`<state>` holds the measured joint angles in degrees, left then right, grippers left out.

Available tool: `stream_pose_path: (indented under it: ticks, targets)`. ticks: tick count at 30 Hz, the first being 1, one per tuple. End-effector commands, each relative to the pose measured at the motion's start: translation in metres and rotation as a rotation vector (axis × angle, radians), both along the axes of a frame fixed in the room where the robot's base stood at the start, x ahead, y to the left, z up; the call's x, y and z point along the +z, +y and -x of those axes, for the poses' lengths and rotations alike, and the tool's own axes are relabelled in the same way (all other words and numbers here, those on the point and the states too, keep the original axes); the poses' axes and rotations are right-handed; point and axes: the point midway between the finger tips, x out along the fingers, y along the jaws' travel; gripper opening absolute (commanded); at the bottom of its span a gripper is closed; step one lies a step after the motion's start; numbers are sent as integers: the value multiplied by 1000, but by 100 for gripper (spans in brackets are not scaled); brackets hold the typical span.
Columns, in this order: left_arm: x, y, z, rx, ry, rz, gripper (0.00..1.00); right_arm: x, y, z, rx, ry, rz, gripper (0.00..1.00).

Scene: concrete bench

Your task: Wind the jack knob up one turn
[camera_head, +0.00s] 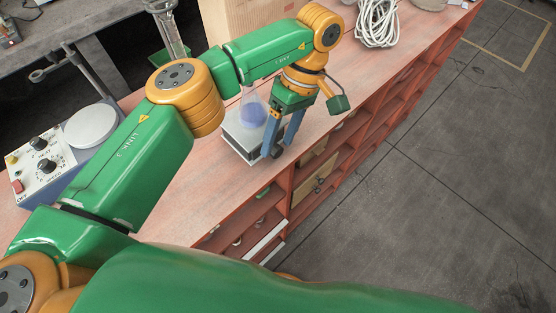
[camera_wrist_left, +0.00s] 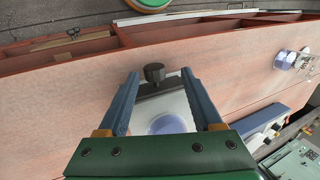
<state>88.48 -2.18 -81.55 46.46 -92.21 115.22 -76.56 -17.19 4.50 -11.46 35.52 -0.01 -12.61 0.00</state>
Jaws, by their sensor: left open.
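The jack knob is a small black knob (camera_head: 277,152) on the front side of a grey lab jack (camera_head: 240,143). A conical glass flask (camera_head: 253,109) with blue liquid stands on the jack. My left gripper (camera_head: 271,148) is open, with its blue fingers pointing down at the knob. In the left wrist view, the knob (camera_wrist_left: 154,73) shows between the tips of the two spread fingers (camera_wrist_left: 155,80). I cannot tell whether either finger touches it. The flask (camera_wrist_left: 168,124) is partly hidden behind the gripper's green body. My right gripper is not in view.
A hotplate stirrer (camera_head: 65,150) with a white round plate stands at the left of the bench. A cardboard box (camera_head: 250,30) and a coil of white cable (camera_head: 377,22) lie behind. The red bench's front edge drops to open shelves (camera_head: 318,172); the floor at right is clear.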

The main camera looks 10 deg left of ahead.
Motion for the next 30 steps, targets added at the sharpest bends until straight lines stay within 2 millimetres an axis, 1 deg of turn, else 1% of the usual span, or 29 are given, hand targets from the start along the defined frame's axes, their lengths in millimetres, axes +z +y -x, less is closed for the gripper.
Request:
stream_pose_path:
  ticks: [1,5,10,12,15,18,21,25,30]
  targets:
    - [14,0,0,-1,-8,-2,67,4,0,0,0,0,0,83]
    - [35,-2,20,-5,-5,-1,67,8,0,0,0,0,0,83]
    - [70,-7,51,-4,-7,-2,67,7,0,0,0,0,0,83]
    - [72,-10,69,-7,-6,-1,67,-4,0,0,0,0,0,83]
    - [83,-14,93,-6,-4,-1,67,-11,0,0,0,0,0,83]
    - [92,-18,113,-5,-5,-1,67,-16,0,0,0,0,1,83]
    - [100,-20,128,-2,-3,0,67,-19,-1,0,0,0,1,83]
    - [105,-22,137,0,-1,0,67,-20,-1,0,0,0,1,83]
    - [107,-22,139,2,-1,-1,67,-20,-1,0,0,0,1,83]
